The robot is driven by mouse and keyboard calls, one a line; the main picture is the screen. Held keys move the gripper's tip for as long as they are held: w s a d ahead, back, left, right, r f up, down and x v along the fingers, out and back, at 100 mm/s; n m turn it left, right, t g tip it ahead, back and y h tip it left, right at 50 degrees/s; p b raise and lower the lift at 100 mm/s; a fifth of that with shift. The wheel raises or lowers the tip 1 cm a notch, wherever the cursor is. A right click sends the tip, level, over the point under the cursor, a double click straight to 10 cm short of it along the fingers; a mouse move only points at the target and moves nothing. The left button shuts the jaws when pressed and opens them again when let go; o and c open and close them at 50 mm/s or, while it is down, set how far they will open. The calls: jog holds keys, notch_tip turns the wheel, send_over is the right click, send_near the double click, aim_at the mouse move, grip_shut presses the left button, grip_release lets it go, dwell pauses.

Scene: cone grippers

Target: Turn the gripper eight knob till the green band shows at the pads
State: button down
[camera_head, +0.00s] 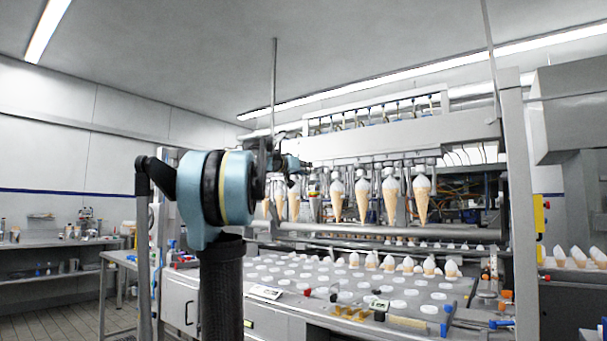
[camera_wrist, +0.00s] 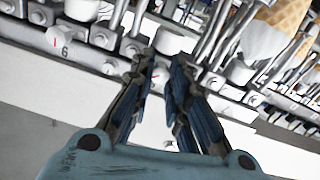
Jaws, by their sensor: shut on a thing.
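My gripper (camera_wrist: 165,62) is in the wrist view, its two blue-padded fingers reaching up to the row of cone grippers. Its tips are shut on a pale knob (camera_wrist: 160,76), mostly hidden between the fingers; a small red mark shows on it. I cannot read a number there. A white block marked 6 (camera_wrist: 64,45) is to the left in the same row. In the head view my gripper (camera_head: 303,163) is at the left part of the row, its tips too small to make out. I cannot make out a green band at the pads.
Several cones (camera_head: 391,196) hang in the row to the right of my gripper, and one cone (camera_wrist: 284,18) is close by in the wrist view. Below is a conveyor plate (camera_head: 290,272) with several round white places. A machine post (camera_head: 520,200) stands at the right.

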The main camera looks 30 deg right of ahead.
jog(key=shift+w, duration=0.1)
jog(key=c, duration=1.5)
grip_release()
jog(key=shift+a, duration=0.1)
jog(key=v, duration=1.2)
jog(key=shift+w+f, duration=0.1)
